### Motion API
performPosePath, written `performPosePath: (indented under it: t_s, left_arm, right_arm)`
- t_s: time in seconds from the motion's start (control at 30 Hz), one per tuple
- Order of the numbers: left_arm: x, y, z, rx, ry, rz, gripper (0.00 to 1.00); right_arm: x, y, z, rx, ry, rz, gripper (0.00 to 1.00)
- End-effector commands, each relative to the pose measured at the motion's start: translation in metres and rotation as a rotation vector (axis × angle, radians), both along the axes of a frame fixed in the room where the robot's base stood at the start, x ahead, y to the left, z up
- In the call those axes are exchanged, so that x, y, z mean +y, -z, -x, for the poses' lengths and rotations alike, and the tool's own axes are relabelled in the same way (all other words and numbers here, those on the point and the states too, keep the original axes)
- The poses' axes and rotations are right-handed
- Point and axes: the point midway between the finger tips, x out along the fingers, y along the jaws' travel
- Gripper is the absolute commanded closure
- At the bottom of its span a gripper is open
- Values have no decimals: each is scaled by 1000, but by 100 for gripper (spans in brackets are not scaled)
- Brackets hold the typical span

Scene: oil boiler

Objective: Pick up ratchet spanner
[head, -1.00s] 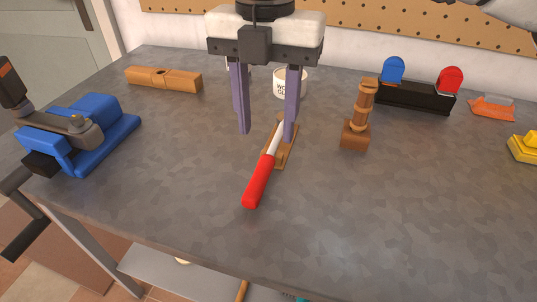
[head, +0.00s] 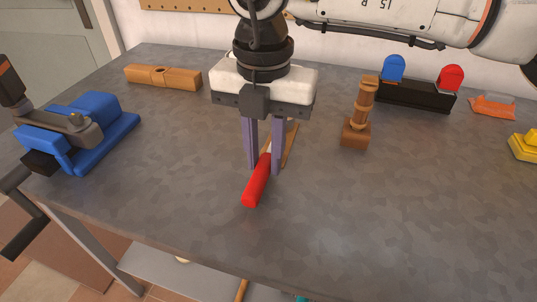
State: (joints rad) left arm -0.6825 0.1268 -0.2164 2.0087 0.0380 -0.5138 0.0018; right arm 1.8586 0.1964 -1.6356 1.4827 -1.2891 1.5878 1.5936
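A tool with a red handle (head: 257,186) and a pale shaft lies on the grey workbench, its shaft end at a small wooden piece (head: 291,143). I cannot tell from its shape that it is a ratchet spanner, and no other spanner shows. My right gripper (head: 264,171) points down over it. Its two purple fingers stand on either side of the upper red handle and are drawn in close, with the handle filling the gap. The tool still rests on the bench. My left gripper is not in view.
A blue vise (head: 95,128) stands at the left edge. A wooden block (head: 163,78) lies at the back left. A turned wooden piece (head: 358,127), a black holder (head: 412,97), an orange item (head: 493,106) and a yellow item (head: 525,146) stand to the right. The front bench is clear.

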Motion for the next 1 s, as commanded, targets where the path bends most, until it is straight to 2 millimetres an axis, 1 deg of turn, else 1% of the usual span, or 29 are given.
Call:
performPosePath:
  t_s: [0.27,0.37,0.47,0.7,0.8,0.9,1.0]
  left_arm:
    - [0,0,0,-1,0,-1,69]
    - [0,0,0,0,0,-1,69]
    - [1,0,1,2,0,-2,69]
    - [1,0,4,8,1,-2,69]
    - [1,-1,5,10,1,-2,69]
    - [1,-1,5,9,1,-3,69]
    - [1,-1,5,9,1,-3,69]
  right_arm:
    - [0,-1,0,-1,0,-1,100]
    - [0,-5,-1,-3,1,-1,100]
    - [0,-17,-1,-3,1,-1,100]
    - [1,-66,-1,-5,1,-2,100]
    - [1,-83,0,-3,1,-1,100]
    - [0,-94,-1,-2,1,0,100]
    - [0,-100,-1,-2,1,1,100]
